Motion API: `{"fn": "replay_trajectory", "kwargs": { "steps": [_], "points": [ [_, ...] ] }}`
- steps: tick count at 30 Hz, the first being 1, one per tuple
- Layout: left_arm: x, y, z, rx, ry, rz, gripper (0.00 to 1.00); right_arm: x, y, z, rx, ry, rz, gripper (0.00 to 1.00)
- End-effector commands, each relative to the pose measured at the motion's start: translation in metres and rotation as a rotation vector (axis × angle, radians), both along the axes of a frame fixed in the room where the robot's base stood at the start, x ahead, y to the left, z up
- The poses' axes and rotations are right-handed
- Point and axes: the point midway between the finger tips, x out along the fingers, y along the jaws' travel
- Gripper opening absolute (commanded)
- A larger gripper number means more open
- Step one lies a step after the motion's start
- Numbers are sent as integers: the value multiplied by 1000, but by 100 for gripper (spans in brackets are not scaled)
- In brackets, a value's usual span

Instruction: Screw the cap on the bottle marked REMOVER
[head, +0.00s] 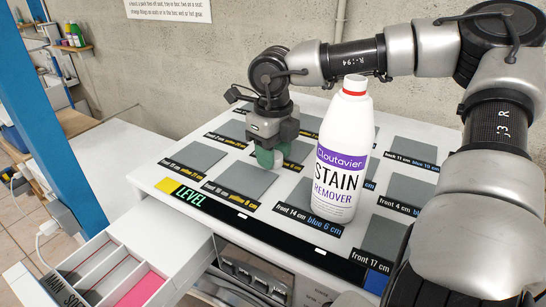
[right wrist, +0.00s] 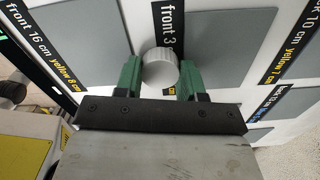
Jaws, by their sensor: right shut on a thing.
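The white bottle (head: 345,150) marked "Stain REMOVER" stands upright on the labelled board, right of centre in the head view. It has a purple brand band, a red ring around the neck and a short white top above the ring. My right gripper (head: 270,157) is left of the bottle and apart from it, pointing down low over the board. In the right wrist view its green fingers (right wrist: 160,75) are shut on a round, pale grey-white cap (right wrist: 160,66). In the head view the fingers mostly hide the cap. My left gripper is not in view.
The board (head: 168,186) carries grey squares with printed labels, such as this grey square (head: 240,180). An open drawer (head: 110,270) with compartments, one pink-floored, juts out at lower left. A blue post (head: 70,110) stands at left. The wall is behind.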

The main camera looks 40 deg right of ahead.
Motion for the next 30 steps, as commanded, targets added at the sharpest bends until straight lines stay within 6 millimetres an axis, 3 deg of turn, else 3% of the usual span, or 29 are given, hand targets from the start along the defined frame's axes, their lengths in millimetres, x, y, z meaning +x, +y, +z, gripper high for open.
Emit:
{"fn": "replay_trajectory", "kwargs": {
  "steps": [8,15,21,30],
  "points": [
    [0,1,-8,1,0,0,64,1,0,14,-3,-5,0,18],
    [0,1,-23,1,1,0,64,1,0,62,-4,-5,-1,18],
    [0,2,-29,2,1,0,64,1,0,92,-2,-1,1,18],
    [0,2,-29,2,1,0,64,0,1,100,0,1,2,18]
  ]
}}
